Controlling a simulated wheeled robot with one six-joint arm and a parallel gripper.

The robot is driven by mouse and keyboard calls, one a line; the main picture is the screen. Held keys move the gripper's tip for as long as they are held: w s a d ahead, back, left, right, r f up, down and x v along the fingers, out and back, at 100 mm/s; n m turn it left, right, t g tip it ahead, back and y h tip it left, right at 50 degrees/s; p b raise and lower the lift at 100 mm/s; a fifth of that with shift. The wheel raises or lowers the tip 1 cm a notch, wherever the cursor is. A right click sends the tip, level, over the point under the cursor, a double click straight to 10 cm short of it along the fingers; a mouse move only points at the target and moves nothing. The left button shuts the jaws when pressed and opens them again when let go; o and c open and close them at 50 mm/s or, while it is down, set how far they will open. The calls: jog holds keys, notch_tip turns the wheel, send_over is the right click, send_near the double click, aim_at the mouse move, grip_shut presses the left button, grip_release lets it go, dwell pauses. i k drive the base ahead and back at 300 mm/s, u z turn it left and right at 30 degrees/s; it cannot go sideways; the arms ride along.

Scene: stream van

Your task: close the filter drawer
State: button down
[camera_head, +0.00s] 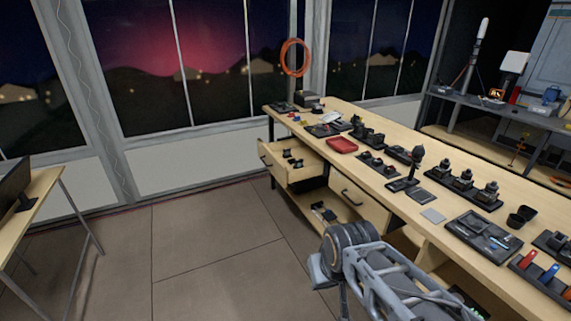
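A wooden drawer (272,167) at the far left end of the long workbench is pulled out, its front standing well clear of the bench. Several small black items (292,161) lie inside it; they may be filters, but they are too small to tell. A dark handle (265,160) is on the drawer's front. My arm comes in at the bottom right and its grey joint shows at the bottom centre, well apart from the drawer. My gripper's fingers do not show in the view.
A shut drawer (350,195) is right of the open one. Dark items (323,212) lie low under the bench. The benchtop (395,208) carries camera gear and a red tray (342,145). A desk (30,205) stands at left. The floor (205,240) between is clear.

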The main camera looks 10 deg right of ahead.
aim_at(283, 170)
jog(key=z, duration=0.15)
jog(key=i, duration=1)
jog(key=u, duration=0.6)
jog(key=i, duration=1.1)
jog(key=u, duration=0.75)
